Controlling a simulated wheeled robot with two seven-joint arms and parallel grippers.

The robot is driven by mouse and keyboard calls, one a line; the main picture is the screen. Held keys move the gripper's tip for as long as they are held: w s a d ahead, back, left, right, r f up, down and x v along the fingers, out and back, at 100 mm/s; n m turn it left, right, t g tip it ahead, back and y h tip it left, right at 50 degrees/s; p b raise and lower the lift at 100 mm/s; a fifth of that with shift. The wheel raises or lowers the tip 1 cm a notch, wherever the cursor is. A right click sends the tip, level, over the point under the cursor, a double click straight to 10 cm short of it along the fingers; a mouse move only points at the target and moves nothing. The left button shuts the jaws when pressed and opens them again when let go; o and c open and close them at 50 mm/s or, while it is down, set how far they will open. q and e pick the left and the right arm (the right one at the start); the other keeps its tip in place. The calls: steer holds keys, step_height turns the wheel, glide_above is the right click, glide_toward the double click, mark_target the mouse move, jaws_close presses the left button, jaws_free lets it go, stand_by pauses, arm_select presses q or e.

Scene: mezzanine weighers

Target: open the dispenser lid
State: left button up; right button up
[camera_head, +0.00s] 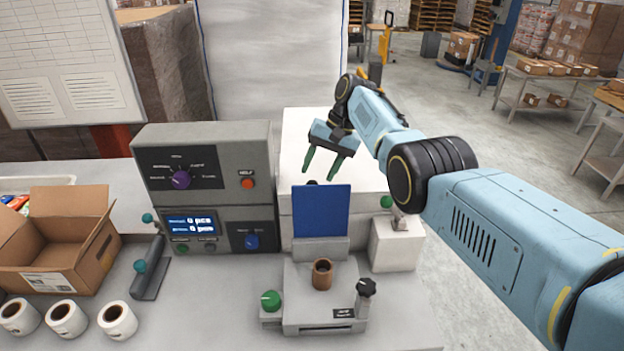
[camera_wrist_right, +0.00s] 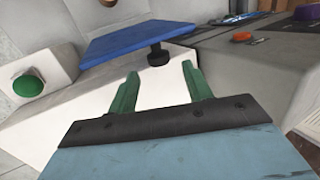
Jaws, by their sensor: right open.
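A blue flat panel (camera_head: 322,211), which looks like the dispenser lid, stands upright in front of a white box (camera_head: 299,139). A black knob (camera_head: 312,182) shows just over its top edge. In the right wrist view the blue panel (camera_wrist_right: 135,40) lies beyond the fingers, and its black knob (camera_wrist_right: 158,55) sits between and beyond the fingertips. My right gripper (camera_head: 320,174) is open, with green fingers pointing down above the white box, behind the panel. Nothing is between its fingers, and I cannot tell how far it is from the knob. My left gripper is out of view.
A grey control console (camera_head: 207,145) with a purple knob and red button stands left of the panel. A brown cup (camera_head: 322,273) sits on the grey platform before it. An open cardboard box (camera_head: 60,240) and label rolls (camera_head: 66,319) lie at left. A green button (camera_head: 386,202) is on the right.

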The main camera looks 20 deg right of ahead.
steer(key=v, duration=0.6)
steer(key=shift+b, duration=0.35)
